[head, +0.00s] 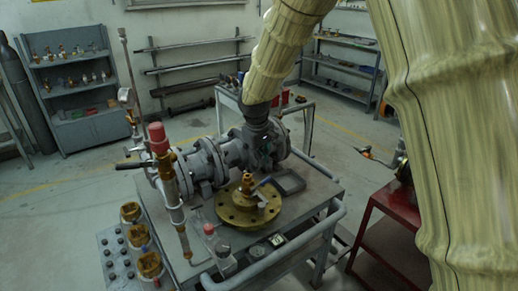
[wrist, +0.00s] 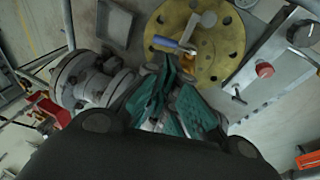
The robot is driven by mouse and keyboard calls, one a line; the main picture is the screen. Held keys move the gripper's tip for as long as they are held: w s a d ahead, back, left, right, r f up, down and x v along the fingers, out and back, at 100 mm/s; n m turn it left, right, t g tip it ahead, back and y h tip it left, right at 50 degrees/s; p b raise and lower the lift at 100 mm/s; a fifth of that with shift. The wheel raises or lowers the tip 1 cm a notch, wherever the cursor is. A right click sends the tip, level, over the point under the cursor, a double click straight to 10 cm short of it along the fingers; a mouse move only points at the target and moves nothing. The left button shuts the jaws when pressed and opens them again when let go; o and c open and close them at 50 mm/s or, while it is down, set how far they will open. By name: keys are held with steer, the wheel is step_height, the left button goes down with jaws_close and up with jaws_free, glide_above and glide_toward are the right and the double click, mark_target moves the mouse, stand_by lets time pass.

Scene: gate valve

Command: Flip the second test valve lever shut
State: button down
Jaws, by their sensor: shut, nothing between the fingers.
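A small valve with a blue-gripped lever (head: 262,183) stands on a round brass flange (head: 238,217) on the bench. I cannot tell whether this is the second test valve. In the wrist view the blue lever grip (wrist: 166,42) lies across the brass flange (wrist: 225,65), just beyond my fingertips. My gripper (wrist: 168,68) is shut and empty, its green pads together. I cannot tell whether it touches the lever. In the head view my fingers are hard to make out against the grey valve body. Another lever with a black grip (head: 128,165) sticks out left of the pipe assembly.
The grey flanged pipe assembly (head: 205,163) stands close behind the flange. A red-capped upright (head: 158,138) rises on the left. Brass cups (head: 130,212) sit at the bench's left. A red cart (head: 385,250) stands right. Tube rails (head: 330,225) edge the bench.

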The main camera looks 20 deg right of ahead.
mark_target(261, 184)
steer(key=shift+p+x, duration=1.1)
steer(key=shift+x, duration=3.35)
